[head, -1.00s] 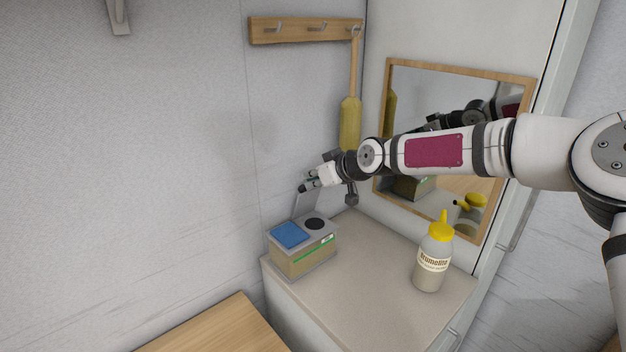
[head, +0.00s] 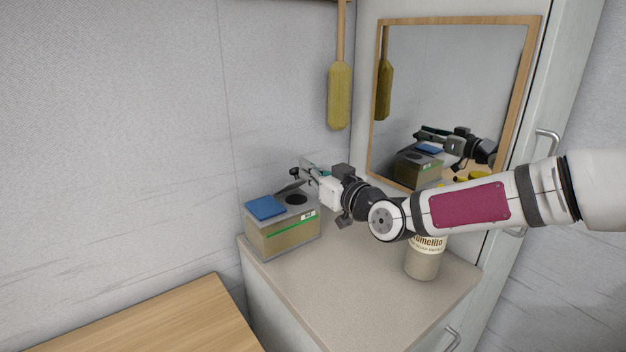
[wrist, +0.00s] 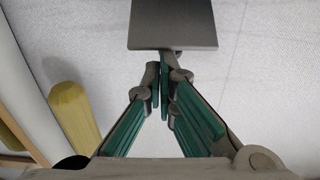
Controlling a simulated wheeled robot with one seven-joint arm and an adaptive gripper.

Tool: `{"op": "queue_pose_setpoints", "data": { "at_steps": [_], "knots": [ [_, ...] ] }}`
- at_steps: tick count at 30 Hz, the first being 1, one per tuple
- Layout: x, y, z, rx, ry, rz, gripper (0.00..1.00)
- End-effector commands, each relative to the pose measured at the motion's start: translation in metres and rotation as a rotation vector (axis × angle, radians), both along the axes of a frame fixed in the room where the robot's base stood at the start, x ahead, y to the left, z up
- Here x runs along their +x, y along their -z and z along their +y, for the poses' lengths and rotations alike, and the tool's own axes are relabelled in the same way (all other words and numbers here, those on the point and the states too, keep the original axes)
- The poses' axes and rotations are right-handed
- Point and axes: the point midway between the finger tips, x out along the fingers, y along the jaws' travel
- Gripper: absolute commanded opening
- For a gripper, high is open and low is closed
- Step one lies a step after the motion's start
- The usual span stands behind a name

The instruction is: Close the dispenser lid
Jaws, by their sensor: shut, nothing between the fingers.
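The dispenser (head: 283,232) is a beige box with a grey top and a green stripe, standing on the counter by the left wall. Its top has a blue panel (head: 265,207) and a dark round opening. The grey dispenser lid (head: 290,187) is partly open, tilted low over the top. In the wrist view the lid (wrist: 173,22) is a flat grey plate just beyond the fingertips. My gripper (head: 303,168) is shut and empty, at the lid's upper side; it also shows in the wrist view (wrist: 164,65). I cannot tell whether it touches the lid.
A bottle (head: 424,262) stands on the counter (head: 345,290) at the right, partly hidden behind my arm. A framed mirror (head: 450,90) is on the cabinet wall behind. A yellow paddle (head: 339,95) hangs near the corner. A wooden surface (head: 170,325) is at front left.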

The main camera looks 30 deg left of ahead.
Motion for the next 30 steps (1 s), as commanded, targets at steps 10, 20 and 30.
{"op": "queue_pose_setpoints", "data": {
  "at_steps": [10, 20, 30],
  "knots": [
    [-0.004, 0.028, -0.014, 0.169, -0.001, -0.075, 0.0],
    [-0.009, 0.049, -0.023, 0.168, 0.0, -0.071, 0.0],
    [-0.01, 0.059, -0.026, 0.166, 0.0, -0.071, 0.0]
  ]
}}
